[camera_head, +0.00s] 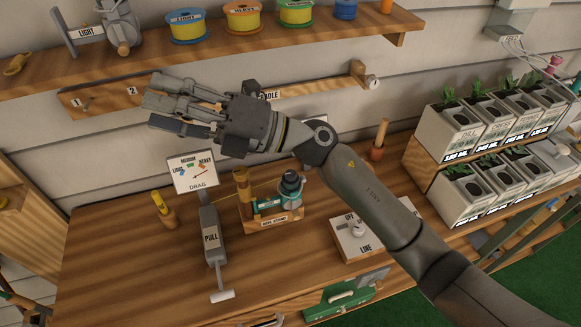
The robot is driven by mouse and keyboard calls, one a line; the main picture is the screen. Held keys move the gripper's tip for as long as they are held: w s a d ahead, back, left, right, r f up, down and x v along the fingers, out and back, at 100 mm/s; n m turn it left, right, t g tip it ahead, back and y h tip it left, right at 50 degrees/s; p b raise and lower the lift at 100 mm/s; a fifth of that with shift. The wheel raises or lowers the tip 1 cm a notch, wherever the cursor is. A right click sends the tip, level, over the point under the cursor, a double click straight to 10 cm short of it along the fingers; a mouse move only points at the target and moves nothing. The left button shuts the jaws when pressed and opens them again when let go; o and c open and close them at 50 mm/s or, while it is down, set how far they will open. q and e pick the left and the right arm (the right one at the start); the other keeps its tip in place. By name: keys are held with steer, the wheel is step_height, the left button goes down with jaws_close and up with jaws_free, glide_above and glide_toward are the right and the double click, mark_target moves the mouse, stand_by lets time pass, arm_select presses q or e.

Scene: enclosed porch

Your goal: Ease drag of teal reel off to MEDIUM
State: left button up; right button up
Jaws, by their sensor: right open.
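The teal reel (289,190) sits on a wooden reel stand (274,222) on the workbench. A dark knob shows on top of the reel. A yellowish line runs from the reel toward the left. A grey PULL scale (212,238) stands below the card. My right gripper (160,110) is open and empty, above and left of the reel, apart from it. My left gripper is not in view.
A LINE box with a knob (359,232) stands right of the reel stand. Planter boxes (465,140) fill the right side. A shelf (250,55) with spools and a numbered rail (80,103) are on the wall behind. A green toolbox (338,299) lies below the bench front.

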step_height(320, 180, down, 6)
steer(key=s+a+n+g+h, duration=0.2)
steer(key=a+n+g+h, duration=0.15)
steer(key=n+h, duration=0.2)
steer(key=n+t+h, duration=0.1)
steer(key=t+h, duration=0.3)
steer(key=h, duration=1.3)
glide_toward(291, 173)
steer(key=shift+y, duration=0.25)
step_height(291, 173, down, 7)
steer(key=p, duration=0.4)
steer(key=shift+d+f, duration=0.15)
steer(key=shift+f, duration=0.1)
steer(key=shift+f+p, duration=0.3)
steer(key=shift+f, duration=0.25)
steer(key=shift+c, duration=0.3)
